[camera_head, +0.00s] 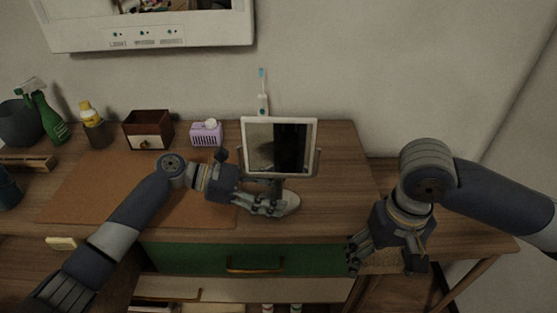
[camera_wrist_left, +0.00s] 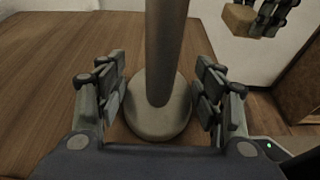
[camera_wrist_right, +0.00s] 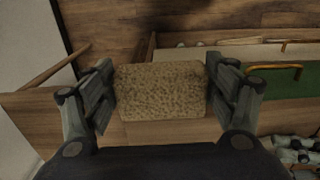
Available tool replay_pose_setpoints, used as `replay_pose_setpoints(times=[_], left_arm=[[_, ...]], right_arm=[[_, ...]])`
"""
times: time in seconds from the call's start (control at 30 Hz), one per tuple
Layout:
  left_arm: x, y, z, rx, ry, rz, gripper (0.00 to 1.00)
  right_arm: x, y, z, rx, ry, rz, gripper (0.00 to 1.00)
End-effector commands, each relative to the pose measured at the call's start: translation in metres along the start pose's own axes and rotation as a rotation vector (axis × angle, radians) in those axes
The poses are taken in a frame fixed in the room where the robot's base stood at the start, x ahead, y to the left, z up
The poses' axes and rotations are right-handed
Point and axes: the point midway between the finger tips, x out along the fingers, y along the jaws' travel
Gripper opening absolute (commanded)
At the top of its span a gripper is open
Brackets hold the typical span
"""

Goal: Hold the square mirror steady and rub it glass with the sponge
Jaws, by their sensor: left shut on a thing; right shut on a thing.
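The square mirror (camera_head: 297,147) stands upright on the desk, with a pale frame, a post and a round base (camera_head: 291,203). My left gripper (camera_head: 262,203) is at the mirror's stand, low in front of the glass. My right gripper (camera_wrist_right: 160,92) is shut on the tan, rectangular sponge (camera_wrist_right: 160,90), held off the desk's right front, apart from the mirror. The sponge also shows at the top right of the left wrist view (camera_wrist_left: 239,19).
A toothbrush (camera_head: 263,95) stands behind the mirror. A purple box (camera_head: 206,134), a dark wooden box (camera_head: 147,130), a yellow-capped bottle (camera_head: 91,122) and a green spray bottle (camera_head: 45,117) stand left. Desktop right of the mirror is clear.

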Motion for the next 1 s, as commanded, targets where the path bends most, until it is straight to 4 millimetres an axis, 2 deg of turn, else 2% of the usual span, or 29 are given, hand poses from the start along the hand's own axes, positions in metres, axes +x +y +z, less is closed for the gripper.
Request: replay_pose_setpoints(times=[0.33,0.47,0.67,0.8,1.0], left_arm=[[0.0,-0.001,-0.003,-0.002,0.005,-0.001,0.48],[0.001,-0.001,-0.003,-0.003,0.005,-0.002,0.48],[0.001,-0.001,-0.004,-0.003,0.006,-0.002,0.48],[0.001,-0.001,-0.004,-0.003,0.006,-0.003,0.48],[0.001,-0.001,-0.004,-0.004,0.007,-0.003,0.48]], right_arm=[[0.001,0.0,0.0,-0.001,0.001,0.0,0.69],[0.01,-0.007,-0.003,-0.009,0.017,0.0,0.69],[0.047,-0.04,-0.013,-0.049,0.112,-0.003,0.69],[0.074,-0.071,-0.019,-0.084,0.213,-0.006,0.69],[0.102,-0.117,-0.023,-0.133,0.367,-0.018,0.69]])
